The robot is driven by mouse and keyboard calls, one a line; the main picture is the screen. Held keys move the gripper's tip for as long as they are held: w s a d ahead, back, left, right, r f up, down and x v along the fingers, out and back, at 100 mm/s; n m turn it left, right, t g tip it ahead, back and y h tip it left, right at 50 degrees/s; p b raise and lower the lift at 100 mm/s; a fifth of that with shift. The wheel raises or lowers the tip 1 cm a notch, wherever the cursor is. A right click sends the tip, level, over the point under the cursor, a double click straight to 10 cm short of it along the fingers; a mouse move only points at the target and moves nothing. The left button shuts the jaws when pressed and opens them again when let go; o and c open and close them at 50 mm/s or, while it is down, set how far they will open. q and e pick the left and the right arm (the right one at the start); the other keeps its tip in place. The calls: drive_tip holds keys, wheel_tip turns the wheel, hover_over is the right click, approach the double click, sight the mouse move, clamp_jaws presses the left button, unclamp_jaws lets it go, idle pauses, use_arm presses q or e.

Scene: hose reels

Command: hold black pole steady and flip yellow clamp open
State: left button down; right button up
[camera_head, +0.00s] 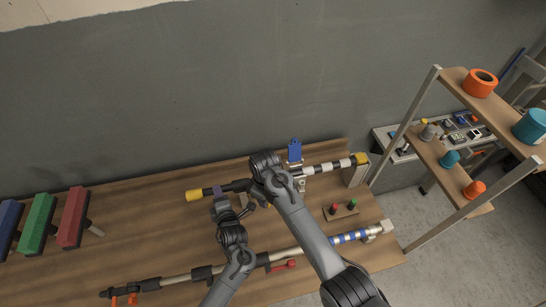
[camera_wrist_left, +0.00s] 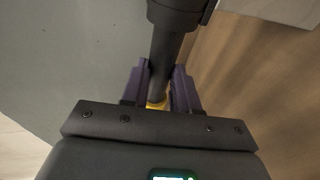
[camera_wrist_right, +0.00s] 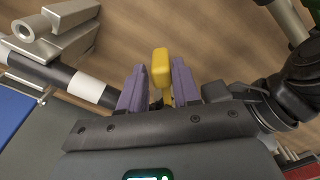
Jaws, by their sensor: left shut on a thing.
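The black pole (camera_head: 240,186) lies along the back of the wooden table, with a yellow end at the left and a black-and-white striped part at the right. My left gripper (camera_head: 220,200) is shut on the pole beside its yellow end. In the left wrist view, the pole (camera_wrist_left: 167,62) runs between its purple fingers (camera_wrist_left: 160,88). In the right wrist view, the yellow clamp (camera_wrist_right: 161,68) stands at the gap between the parted purple fingers of my right gripper (camera_wrist_right: 159,88). Contact with the clamp cannot be told. My right arm hides much of the clamp in the head view.
A second pole with blue-and-white stripes (camera_head: 350,237) lies along the table's front. A small board with red and green buttons (camera_head: 341,210) is at the right. A shelf (camera_head: 440,155) stands beyond the table's right edge.

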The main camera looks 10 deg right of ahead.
drive_tip(key=w+d+n, duration=0.2)
drive_tip(key=w+n, duration=0.3)
drive_tip(key=n, duration=0.4)
drive_tip(key=w+d+r+y, duration=0.1)
drive_tip(key=w+d+r, duration=0.1)
drive_tip(key=r, duration=0.8)
drive_tip(key=w+d+r+n+t+y, duration=0.1)
drive_tip(key=w+d+r, duration=0.1)
drive_tip(key=r, duration=0.9)
drive_tip(key=shift+w, duration=0.5)
drive_tip(key=shift+o, duration=0.3)
